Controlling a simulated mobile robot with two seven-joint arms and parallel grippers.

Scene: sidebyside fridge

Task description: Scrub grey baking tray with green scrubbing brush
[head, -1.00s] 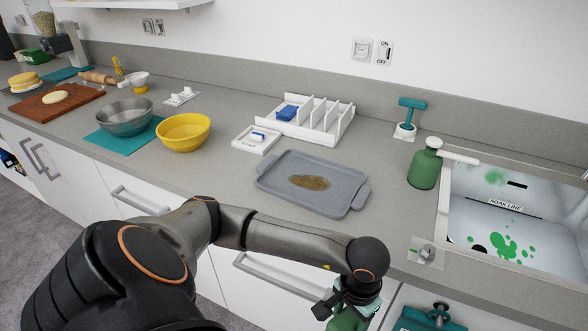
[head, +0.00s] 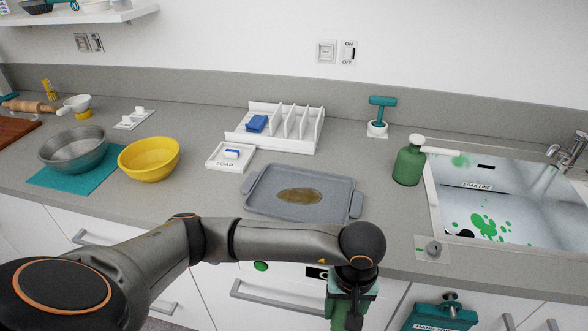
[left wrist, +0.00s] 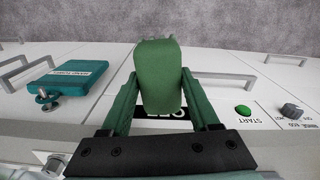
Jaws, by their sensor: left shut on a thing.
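The grey baking tray (head: 330,213) lies flat on the counter, with a brown stain (head: 299,195) in its middle. My left gripper (head: 350,312) hangs in front of the counter edge, below and to the right of the tray and apart from it. In the left wrist view my left gripper (left wrist: 158,100) is shut on the green scrubbing brush (left wrist: 159,72), a rounded green block between its fingers. The brush's bristles cannot be made out clearly. My right gripper is not in view.
A green bottle (head: 408,165) and the sink (head: 490,172) are right of the tray. A soap dish (head: 230,160), white rack (head: 290,147), yellow bowl (head: 149,160) and metal bowl (head: 72,152) stand left and behind. A teal hand towel (head: 440,318) hangs on the cabinet front.

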